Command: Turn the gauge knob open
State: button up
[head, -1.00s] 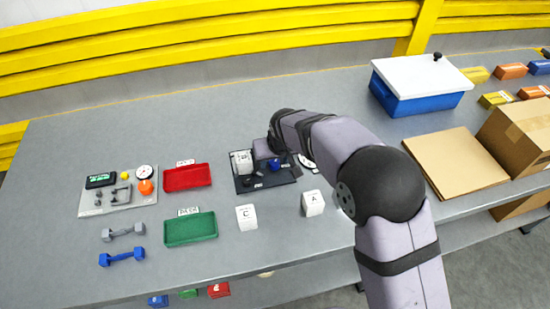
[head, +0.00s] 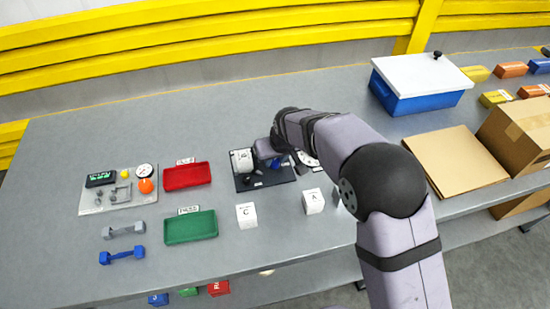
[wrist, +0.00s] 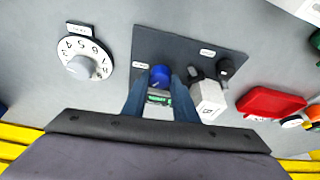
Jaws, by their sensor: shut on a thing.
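The dark panel (head: 262,184) lies on the table in the head view, and it also shows in the wrist view (wrist: 185,42). A blue knob (wrist: 160,73) stands on it between the two fingers of my gripper (wrist: 160,84), which is shut on it. A small green-lit display (wrist: 159,98) shows between the fingers. A black knob (wrist: 226,68) and a white block-shaped part (wrist: 208,101) are beside it on the panel. Small labels sit by both knobs, too small to read. In the head view my wrist partly hides the blue knob.
A numbered dial (wrist: 78,66) is beside the panel. White blocks C (head: 246,215) and A (head: 314,201) stand in front. A red tray (head: 187,177), a green tray (head: 190,228) and a gauge board (head: 95,205) are to the left. Cardboard (head: 455,168) lies right.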

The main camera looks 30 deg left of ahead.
aim_at(285, 171)
jog(key=n+b, duration=0.1)
jog(key=n+g+b, duration=0.1)
jog(key=n, duration=0.1)
jog(key=n+y+b, duration=0.1)
jog(key=shift+w+f+n, duration=0.15)
jog(key=shift+w+n, duration=0.1)
jog(key=shift+n, duration=0.05)
jog(key=shift+d+n+g+b, duration=0.1)
jog(key=shift+n+g+b, duration=0.75)
jog(key=shift+n, duration=0.75)
jog(key=shift+r, duration=0.2)
jog(key=o, duration=1)
jog(key=shift+b+v, duration=0.7)
jog(key=shift+v, duration=2.95)
jog(key=shift+w+d, duration=0.1)
